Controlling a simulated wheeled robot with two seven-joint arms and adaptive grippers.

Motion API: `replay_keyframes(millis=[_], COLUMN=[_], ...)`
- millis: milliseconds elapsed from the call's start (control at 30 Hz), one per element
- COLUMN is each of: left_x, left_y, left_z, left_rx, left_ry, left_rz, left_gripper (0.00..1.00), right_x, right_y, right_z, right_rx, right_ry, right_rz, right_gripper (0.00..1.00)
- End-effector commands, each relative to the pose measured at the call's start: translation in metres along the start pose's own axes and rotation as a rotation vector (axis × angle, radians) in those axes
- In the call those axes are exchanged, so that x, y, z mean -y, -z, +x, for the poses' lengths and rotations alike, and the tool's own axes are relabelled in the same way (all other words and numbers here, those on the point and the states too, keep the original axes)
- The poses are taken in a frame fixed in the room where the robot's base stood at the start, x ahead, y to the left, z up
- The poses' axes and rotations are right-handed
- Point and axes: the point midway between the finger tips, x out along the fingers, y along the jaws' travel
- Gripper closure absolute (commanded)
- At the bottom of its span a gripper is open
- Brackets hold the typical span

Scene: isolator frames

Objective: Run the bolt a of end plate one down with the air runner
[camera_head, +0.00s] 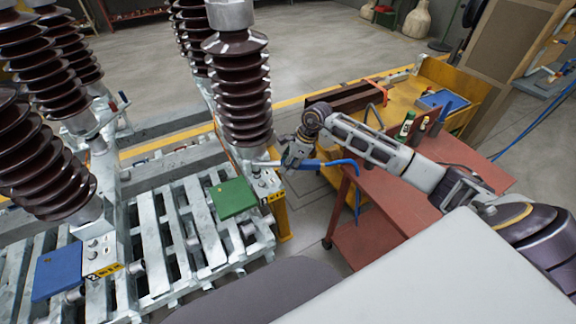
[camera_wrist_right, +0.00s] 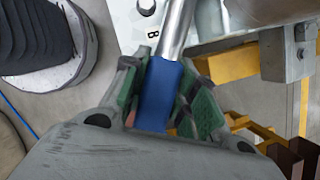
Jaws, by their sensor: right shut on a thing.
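My right gripper (camera_head: 290,160) is shut on the air runner, whose blue grip (camera_wrist_right: 160,95) sits between the green finger pads in the right wrist view. The runner's silver shaft (camera_head: 264,163) points left over the end plate (camera_head: 266,184) at the foot of the nearest brown insulator column. In the right wrist view the shaft crosses the pale plate (camera_wrist_right: 127,28), marked B beside a dark bolt or hole (camera_wrist_right: 147,7). The shaft's tip is out of that view. Bolt a cannot be made out, nor whether the tip touches it. My left gripper is not in view.
A green box (camera_head: 233,197) hangs beside the plate; a blue box (camera_head: 57,272) is by the plate marked 2 (camera_head: 102,256). Ribbed insulators (camera_head: 240,90) stand close behind. A red cart (camera_head: 400,190) with bottles stands right. A blue hose (camera_head: 350,164) trails from the runner.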

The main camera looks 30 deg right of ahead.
Motion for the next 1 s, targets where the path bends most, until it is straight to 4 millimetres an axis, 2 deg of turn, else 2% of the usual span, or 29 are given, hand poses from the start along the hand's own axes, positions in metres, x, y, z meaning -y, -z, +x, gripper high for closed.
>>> replay_keyframes(millis=[467, 1000], left_x=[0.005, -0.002], left_y=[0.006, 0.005], left_z=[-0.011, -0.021], left_rx=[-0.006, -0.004], left_ry=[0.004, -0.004], left_rz=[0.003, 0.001], left_gripper=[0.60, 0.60], right_x=[0.002, 0.001], right_y=[-0.010, -0.018], right_z=[-0.022, -0.043], right_rx=[0.003, 0.003], right_ry=[0.005, 0.004], right_rz=[-0.002, -0.001], right_gripper=[1.00, 1.00])
